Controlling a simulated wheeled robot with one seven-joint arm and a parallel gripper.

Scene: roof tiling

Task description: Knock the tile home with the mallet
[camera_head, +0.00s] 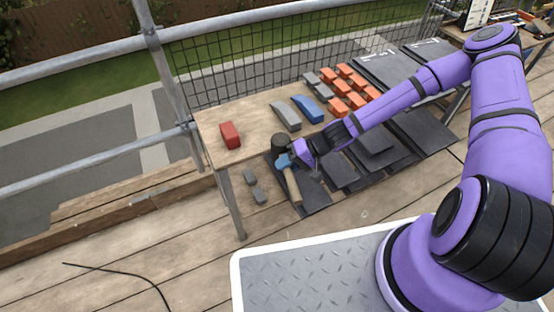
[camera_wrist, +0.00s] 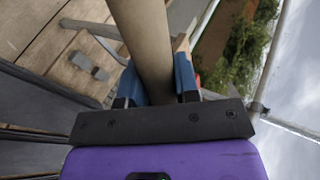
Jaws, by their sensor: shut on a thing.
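The mallet has a pale wooden handle (camera_head: 294,187) and a dark head (camera_head: 281,142). My gripper (camera_head: 287,162) is shut around the handle just below the head, its blue fingers on either side. In the wrist view the handle (camera_wrist: 145,40) runs up between the blue fingers of my gripper (camera_wrist: 157,85); the head is out of sight there. Dark flat tiles (camera_head: 339,170) lie in overlapping rows right of the mallet, one stacked higher (camera_head: 374,140). I cannot tell which tile is meant. My arm hides part of the tile area.
A red block (camera_head: 230,134), a grey wedge (camera_head: 286,115), a blue wedge (camera_head: 308,108) and several orange blocks (camera_head: 348,87) lie on the wooden bench (camera_head: 207,125). Small grey pieces (camera_head: 258,195) lie left of the handle. Metal rails (camera_head: 90,73) and mesh stand behind.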

